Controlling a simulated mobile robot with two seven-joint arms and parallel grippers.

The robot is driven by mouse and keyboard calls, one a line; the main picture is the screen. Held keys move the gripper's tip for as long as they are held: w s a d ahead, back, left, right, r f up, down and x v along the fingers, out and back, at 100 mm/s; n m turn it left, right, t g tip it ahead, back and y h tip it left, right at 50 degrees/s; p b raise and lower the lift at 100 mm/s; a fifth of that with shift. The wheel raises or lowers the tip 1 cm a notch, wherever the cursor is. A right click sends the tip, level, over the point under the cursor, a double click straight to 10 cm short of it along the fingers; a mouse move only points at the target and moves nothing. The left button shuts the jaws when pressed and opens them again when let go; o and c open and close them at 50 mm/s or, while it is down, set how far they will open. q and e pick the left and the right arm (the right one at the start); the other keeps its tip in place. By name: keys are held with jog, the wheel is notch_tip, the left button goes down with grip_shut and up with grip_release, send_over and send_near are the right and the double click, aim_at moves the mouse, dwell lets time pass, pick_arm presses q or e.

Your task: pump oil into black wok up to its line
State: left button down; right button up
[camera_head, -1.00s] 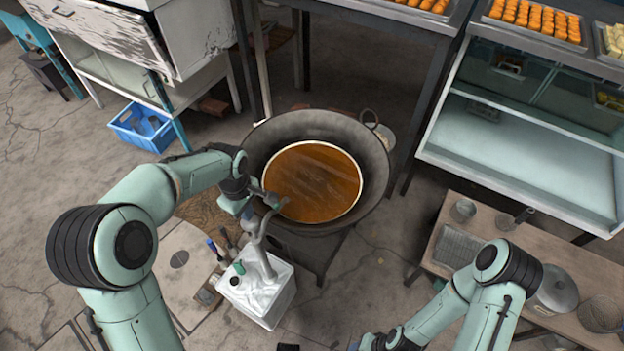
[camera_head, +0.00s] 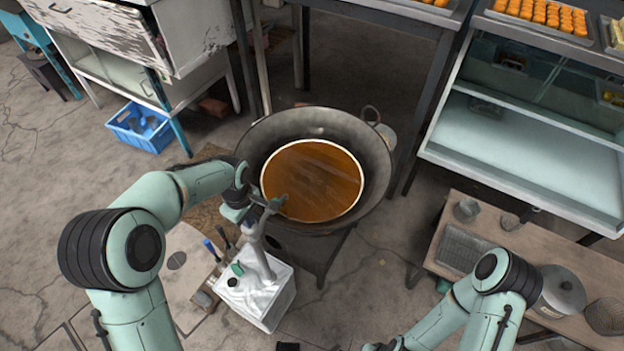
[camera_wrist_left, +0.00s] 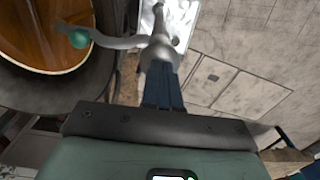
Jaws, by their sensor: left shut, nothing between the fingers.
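The black wok (camera_head: 375,160) holds amber-brown oil (camera_head: 315,185); its surface meets a pale ring line (camera_head: 361,190) around the inside. A white oil container (camera_head: 262,297) with a grey pump (camera_head: 258,245) stands at the wok's near left. The pump spout reaches over the wok rim, and its green tip (camera_wrist_left: 78,40) shows above the oil in the left wrist view. My left gripper (camera_head: 248,212) is shut and empty at the top of the pump; its fingers (camera_wrist_left: 162,88) lie against the pump head in the wrist view, contact hard to tell. My right gripper (camera_head: 378,345) is at the bottom edge, its fingers unclear.
A wooden bench (camera_head: 580,262) with a lidded pot (camera_head: 560,290) and strainers stands at the right. A glass-fronted cabinet (camera_head: 530,150) is behind it. A blue crate (camera_head: 142,128) lies at the left. Tools with blue handles (camera_head: 211,246) stand beside the container.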

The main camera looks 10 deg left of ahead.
pick_arm(q)
jog(key=shift+f+b, duration=0.95)
jog(key=shift+f, duration=0.7)
jog(key=shift+r+p, duration=1.6)
jog(key=shift+r, duration=0.55)
jog(key=shift+r+p, duration=1.5)
jog(key=shift+r, duration=0.9)
pick_arm(e)
jog(key=r, duration=0.1)
jog(key=w+r, duration=0.1)
jog(key=r, duration=0.1)
jog(key=w+r, duration=0.1)
jog(key=shift+r, duration=0.2)
jog(key=shift+s, duration=0.1)
pick_arm(q)
jog(key=shift+f, duration=0.15)
